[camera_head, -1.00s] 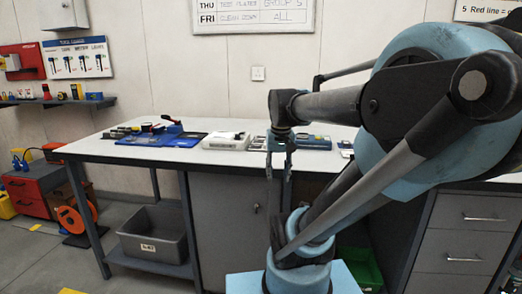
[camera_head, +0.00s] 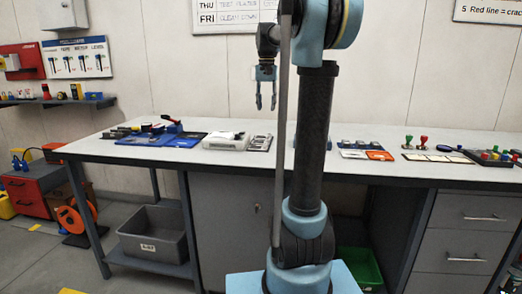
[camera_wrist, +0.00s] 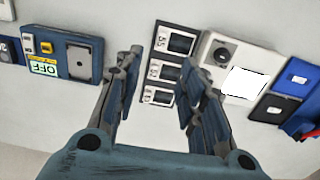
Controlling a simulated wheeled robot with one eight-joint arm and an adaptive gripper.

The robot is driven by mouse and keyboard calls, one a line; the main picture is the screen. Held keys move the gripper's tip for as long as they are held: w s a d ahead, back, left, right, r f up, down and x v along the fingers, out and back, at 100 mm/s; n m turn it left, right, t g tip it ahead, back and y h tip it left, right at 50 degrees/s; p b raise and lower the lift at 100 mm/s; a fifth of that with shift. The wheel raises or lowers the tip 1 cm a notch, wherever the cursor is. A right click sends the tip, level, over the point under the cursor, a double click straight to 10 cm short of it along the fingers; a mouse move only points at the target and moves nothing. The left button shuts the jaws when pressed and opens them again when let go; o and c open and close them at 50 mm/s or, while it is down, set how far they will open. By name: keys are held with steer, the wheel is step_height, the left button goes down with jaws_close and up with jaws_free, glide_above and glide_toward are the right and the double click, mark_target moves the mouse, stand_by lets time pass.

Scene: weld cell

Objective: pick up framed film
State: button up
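Framed films (camera_wrist: 180,40), small dark rectangles with pale numbered labels, lie in a row in the wrist view. They also show small on the bench in the head view (camera_head: 260,142). My gripper (camera_head: 266,107) hangs above the bench near them, pointing down. In the wrist view its two fingers (camera_wrist: 161,66) are apart and empty, with part of the row between them. The right finger hides some of the lower frames' edges.
A white device (camera_wrist: 240,80) lies right beside the films. A blue unit with an OFF label (camera_wrist: 70,52) lies to their left. Stamps (camera_head: 423,140) and an orange card (camera_head: 380,155) lie farther right on the workbench (camera_head: 225,165). A grey bin (camera_head: 155,232) is below.

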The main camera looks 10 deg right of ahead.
glide_toward(265, 144)
steer(key=f, duration=0.9)
steer(key=shift+w, duration=0.25)
jaws_close()
